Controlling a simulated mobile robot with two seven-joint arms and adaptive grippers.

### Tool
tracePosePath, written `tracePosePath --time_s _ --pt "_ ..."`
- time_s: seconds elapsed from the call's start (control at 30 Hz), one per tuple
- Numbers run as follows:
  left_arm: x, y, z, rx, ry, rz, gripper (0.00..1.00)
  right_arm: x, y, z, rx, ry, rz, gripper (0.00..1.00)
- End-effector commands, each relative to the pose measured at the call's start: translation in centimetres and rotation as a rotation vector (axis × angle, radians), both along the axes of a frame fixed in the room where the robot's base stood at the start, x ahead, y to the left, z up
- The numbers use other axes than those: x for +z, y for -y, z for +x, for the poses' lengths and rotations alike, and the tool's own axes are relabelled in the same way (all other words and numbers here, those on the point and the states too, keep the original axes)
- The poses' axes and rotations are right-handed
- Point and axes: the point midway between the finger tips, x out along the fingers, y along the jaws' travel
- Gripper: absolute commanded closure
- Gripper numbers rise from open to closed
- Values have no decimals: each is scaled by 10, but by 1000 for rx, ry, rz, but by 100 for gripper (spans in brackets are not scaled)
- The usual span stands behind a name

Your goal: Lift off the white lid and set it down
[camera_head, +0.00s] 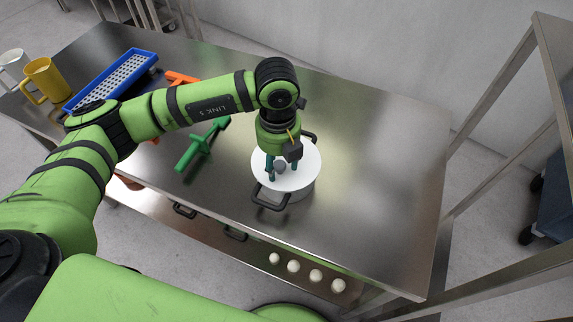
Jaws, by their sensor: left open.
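The white lid (305,173) lies on a metal pot (298,193) near the middle of the steel table. The pot has dark side handles (271,198). A round grey knob (280,166) stands at the middle of the lid. My left gripper (282,170) points down over the lid from above. Its teal fingers are spread on either side of the knob; I cannot tell whether they touch it. Part of the lid's far side is hidden behind my gripper. My right gripper does not show.
A green tool (201,147) and orange object (181,78) lie left of the pot. A blue tray (112,77) and yellow mug (44,80) stand further left. Several white balls (293,266) sit below the front edge. The steel table (390,150) is clear right of the pot.

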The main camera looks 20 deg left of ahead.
Motion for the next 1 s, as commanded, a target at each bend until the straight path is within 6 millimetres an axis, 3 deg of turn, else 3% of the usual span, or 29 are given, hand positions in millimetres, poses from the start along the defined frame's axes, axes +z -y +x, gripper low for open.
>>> tracePosePath --time_s 1.0 --pt "-1 0 0 -1 0 -1 51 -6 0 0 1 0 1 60"
